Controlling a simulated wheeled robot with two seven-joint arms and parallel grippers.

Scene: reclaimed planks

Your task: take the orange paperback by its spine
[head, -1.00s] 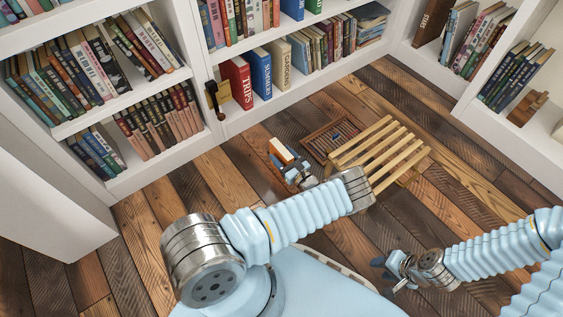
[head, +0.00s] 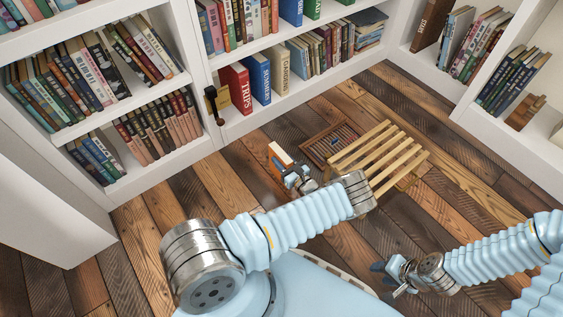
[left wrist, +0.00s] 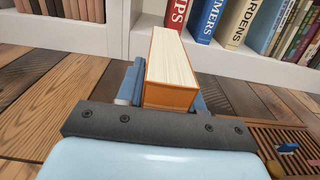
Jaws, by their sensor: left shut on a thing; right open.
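The orange paperback (head: 280,154) shows in the head view just beyond my left gripper (head: 290,172), white page edges up. In the left wrist view the book (left wrist: 168,96) has its orange end toward me and its pages on top. The blue fingers of my left gripper (left wrist: 166,104) lie on both sides of it and are shut on it. The gripper's dark bar hides their roots. Whether the book touches the floor I cannot tell. My right gripper (head: 391,281) is open and empty, low at the right over the floor.
A slatted wooden stool (head: 375,158) stands right of the left gripper. A brown floor grille (head: 322,149) lies behind, with a small blue thing on it. White bookshelves (head: 165,168) full of books line the back and left. Plank floor is clear at left and far right.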

